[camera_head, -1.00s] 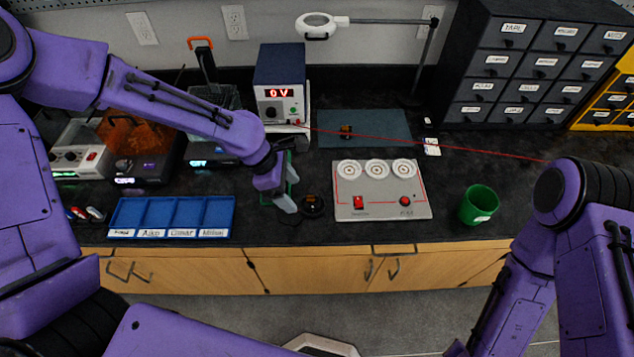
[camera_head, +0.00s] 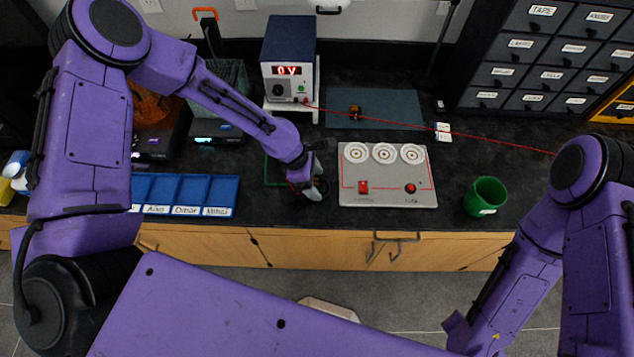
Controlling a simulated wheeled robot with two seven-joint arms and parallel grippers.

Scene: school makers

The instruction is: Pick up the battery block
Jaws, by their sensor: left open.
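My left gripper (camera_head: 314,189) is open, low over the black counter, pointing down at a small dark round piece (camera_head: 322,186). The fingers partly hide this piece, and I cannot tell whether they touch it. I cannot tell for sure which thing is the battery block. A small black and copper-coloured block (camera_head: 355,111) sits on the blue-grey mat (camera_head: 395,108), farther back and to the right of the gripper. A green-edged flat thing (camera_head: 267,172) lies just left of the gripper, partly hidden by my arm. My right arm shows at the right, its gripper out of view.
Beyond are a green cup (camera_head: 485,197) and drawers (camera_head: 545,60). A power supply (camera_head: 289,75) reading 0 V stands behind. A blue tray (camera_head: 187,190) lies left. A red line crosses the counter.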

